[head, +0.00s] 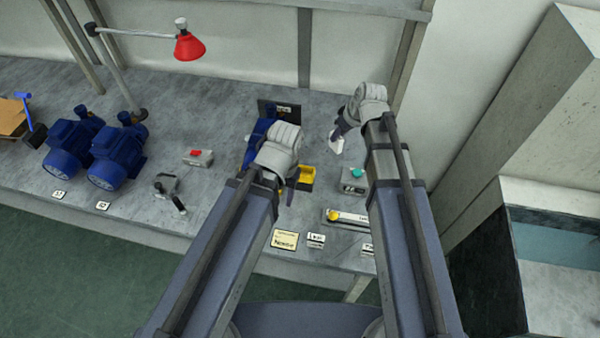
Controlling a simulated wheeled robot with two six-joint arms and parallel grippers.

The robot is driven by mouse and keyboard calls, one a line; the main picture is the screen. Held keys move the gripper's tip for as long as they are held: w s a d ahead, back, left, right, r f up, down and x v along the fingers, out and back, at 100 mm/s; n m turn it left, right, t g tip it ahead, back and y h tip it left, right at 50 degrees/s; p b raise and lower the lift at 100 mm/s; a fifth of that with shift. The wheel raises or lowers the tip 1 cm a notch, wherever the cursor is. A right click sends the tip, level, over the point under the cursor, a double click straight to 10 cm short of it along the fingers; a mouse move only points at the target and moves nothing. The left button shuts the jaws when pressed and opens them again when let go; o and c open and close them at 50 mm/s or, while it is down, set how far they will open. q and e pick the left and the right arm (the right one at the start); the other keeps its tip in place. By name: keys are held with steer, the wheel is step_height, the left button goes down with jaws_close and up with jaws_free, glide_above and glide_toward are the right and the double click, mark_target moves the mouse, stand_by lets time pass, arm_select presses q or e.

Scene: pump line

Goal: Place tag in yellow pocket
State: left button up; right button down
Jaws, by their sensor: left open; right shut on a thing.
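A small white tag (336,146) shows at the tip of my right gripper (338,133), which is shut on it above the back right part of the bench. The yellow pocket (306,175) is a small open-topped yellow container near the middle right of the bench. My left gripper (291,188) is open and overlaps the pocket's left side in the head view; I cannot tell whether they touch. The tag is apart from the pocket, behind it and to its right. Part of the pocket is hidden by my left gripper.
A blue machine (257,132) stands partly hidden behind my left wrist. A box with a green button (354,180) is right of the pocket. A red-button box (198,157), a lever device (168,187) and blue motors (117,157) stand left. Cards (285,239) lie along the front edge.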

steer(key=s+a+r+n+g+y+p, duration=0.25)
steer(key=s+a+n, duration=0.35)
steer(key=a+n, duration=0.35)
steer(key=shift+m+h, duration=0.35)
steer(key=f+b, duration=0.3)
steer(key=b, duration=0.1)
steer(key=f+b, duration=0.2)
steer(key=shift+w+a+f, duration=0.2)
steer(key=shift+a+f, duration=0.05)
steer(key=shift+f, duration=0.05)
steer(key=shift+f+b, duration=0.1)
steer(key=shift+b, duration=0.25)
step_height(320, 180, down, 3)
steer(key=b, duration=0.3)
steer(key=shift+f, duration=0.2)
steer(key=shift+f+b, duration=0.2)
steer(key=shift+b, duration=0.2)
steer(key=c, duration=0.7)
jaws_free()
steer(key=shift+c, duration=0.2)
